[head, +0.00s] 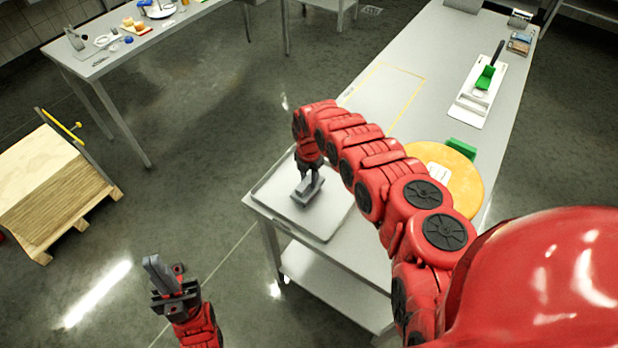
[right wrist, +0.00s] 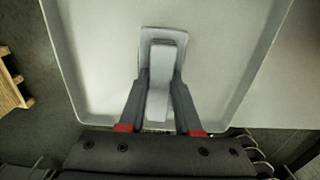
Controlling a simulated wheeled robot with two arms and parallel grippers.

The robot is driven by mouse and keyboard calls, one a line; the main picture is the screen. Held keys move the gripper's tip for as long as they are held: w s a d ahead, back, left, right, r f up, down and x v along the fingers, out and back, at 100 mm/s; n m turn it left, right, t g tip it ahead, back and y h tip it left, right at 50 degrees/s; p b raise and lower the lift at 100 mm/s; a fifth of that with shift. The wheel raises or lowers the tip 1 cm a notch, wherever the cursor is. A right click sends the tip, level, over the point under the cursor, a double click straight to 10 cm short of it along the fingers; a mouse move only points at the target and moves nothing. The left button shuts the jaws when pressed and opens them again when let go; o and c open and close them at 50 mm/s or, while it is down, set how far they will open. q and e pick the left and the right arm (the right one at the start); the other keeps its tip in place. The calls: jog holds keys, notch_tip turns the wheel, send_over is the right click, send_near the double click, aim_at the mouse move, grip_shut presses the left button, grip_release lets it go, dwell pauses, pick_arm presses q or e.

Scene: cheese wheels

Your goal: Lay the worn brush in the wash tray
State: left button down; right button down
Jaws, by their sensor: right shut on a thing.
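The wash tray (head: 327,228) is a shallow pale grey tray with a raised rim at the near left end of the long table; its floor fills much of the right wrist view (right wrist: 95,60). My right gripper (head: 308,190) reaches down over it, shut on a grey brush (right wrist: 166,75), which I take for the worn brush. The brush has a narrow handle between the fingers and a wider head beyond them. It is over or on the tray floor; I cannot tell if they touch. My left gripper (head: 172,284) hangs over the floor, away from the table; its jaw opening is unclear.
A yellow cheese wheel (head: 458,180) with a white label lies on the table right of my right arm, a green block (head: 462,148) beside it. Further back, a white board (head: 467,104) holds a green, dark-handled tool (head: 486,77). A wooden pallet stack (head: 45,190) stands left.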

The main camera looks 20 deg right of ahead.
jog(key=shift+f, duration=0.15)
jog(key=c, duration=0.6)
grip_release()
